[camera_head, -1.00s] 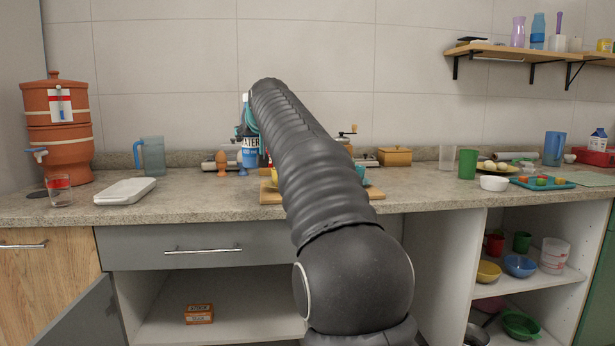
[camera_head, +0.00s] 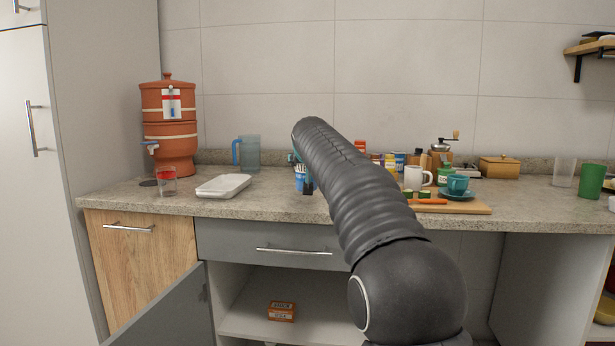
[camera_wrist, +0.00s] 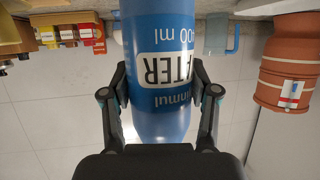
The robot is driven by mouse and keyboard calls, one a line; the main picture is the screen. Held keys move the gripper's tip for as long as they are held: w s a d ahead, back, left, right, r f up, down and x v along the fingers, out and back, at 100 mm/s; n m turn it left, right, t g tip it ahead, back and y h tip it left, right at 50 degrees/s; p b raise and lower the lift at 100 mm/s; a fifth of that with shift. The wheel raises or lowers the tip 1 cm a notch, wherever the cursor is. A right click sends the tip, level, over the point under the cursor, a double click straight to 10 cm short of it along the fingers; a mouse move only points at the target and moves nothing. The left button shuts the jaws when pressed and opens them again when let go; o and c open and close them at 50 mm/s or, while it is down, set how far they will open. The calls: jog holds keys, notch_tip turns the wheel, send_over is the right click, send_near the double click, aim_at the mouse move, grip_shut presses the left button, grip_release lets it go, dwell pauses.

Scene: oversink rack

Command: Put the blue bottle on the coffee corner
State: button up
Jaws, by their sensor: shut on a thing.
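The blue bottle (camera_wrist: 158,35) with a white-lettered label fills the middle of the wrist view, where the surroundings appear upside down. My gripper (camera_wrist: 160,93) is shut on it, one finger on each side. In the head view my own arm hides most of the gripper; a small blue patch of the bottle (camera_head: 300,179) shows left of the arm, above the counter. No sign names the coffee corner. A coffee grinder (camera_head: 441,151), a white mug (camera_head: 413,177) and a teal cup (camera_head: 457,184) on a saucer stand right of the arm.
A clay water dispenser (camera_head: 170,130), a glass (camera_head: 167,183), a white container (camera_head: 223,187) and a blue pitcher (camera_head: 249,152) stand on the left counter (camera_head: 265,206). A wooden board (camera_head: 470,207) and a wooden box (camera_head: 499,167) are right. A cabinet door (camera_head: 165,315) hangs open below.

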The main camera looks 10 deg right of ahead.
jog(key=shift+f+b, duration=0.4)
jog(key=shift+f, duration=1.5)
jog(key=shift+f, duration=0.15)
jog(key=o, duration=1.6)
jog(key=b+v, duration=0.2)
jog(key=v, duration=1)
jog(key=shift+s, duration=0.15)
